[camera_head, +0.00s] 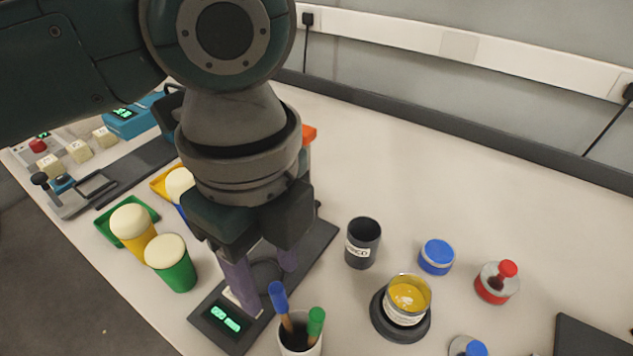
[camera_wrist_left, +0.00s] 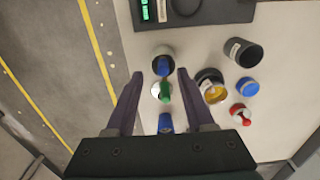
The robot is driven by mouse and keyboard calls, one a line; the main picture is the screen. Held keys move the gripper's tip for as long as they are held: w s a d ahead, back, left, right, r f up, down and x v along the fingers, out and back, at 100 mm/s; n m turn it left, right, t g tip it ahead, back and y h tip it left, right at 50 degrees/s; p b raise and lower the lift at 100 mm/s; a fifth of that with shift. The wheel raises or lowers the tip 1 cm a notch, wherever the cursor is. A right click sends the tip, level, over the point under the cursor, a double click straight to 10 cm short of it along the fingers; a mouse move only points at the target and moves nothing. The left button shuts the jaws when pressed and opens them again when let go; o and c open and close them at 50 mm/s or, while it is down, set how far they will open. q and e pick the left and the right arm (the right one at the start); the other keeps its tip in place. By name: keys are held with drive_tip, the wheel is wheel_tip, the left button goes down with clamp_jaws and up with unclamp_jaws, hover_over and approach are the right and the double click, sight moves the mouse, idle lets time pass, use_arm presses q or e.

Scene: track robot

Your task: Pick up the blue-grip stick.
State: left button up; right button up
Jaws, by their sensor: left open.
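The blue-grip stick (camera_head: 278,297) stands tilted in a pale cup (camera_head: 300,346) at the bottom of the head view, beside a green-grip stick (camera_head: 316,320). My left gripper (camera_head: 264,284) points down above the black scale, just behind the cup, with its purple fingers apart and nothing seen between them. In the left wrist view my left gripper (camera_wrist_left: 160,74) is open, and a blue grip (camera_wrist_left: 163,66) and a green grip (camera_wrist_left: 165,92) show between its fingers. I cannot tell whether either finger touches a stick. My right gripper is in neither view.
A scale (camera_head: 225,320) with a green display lies by the cup. A dark labelled cup (camera_head: 362,243), a yellow-filled jar (camera_head: 408,295), a blue-lidded jar (camera_head: 437,257) and a red-topped jar (camera_head: 497,282) stand to the right. A green cup (camera_head: 171,264) stands left. The back right table is clear.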

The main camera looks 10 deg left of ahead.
sight(280, 303)
use_arm(q)
wheel_tip(280, 303, down, 7)
drive_tip(key=shift+w+d+r+b, duration=0.1)
drive_tip(key=shift+w+d+b, duration=0.05)
drive_tip(key=shift+b, duration=0.2)
drive_tip(key=shift+c, duration=0.3)
clamp_jaws()
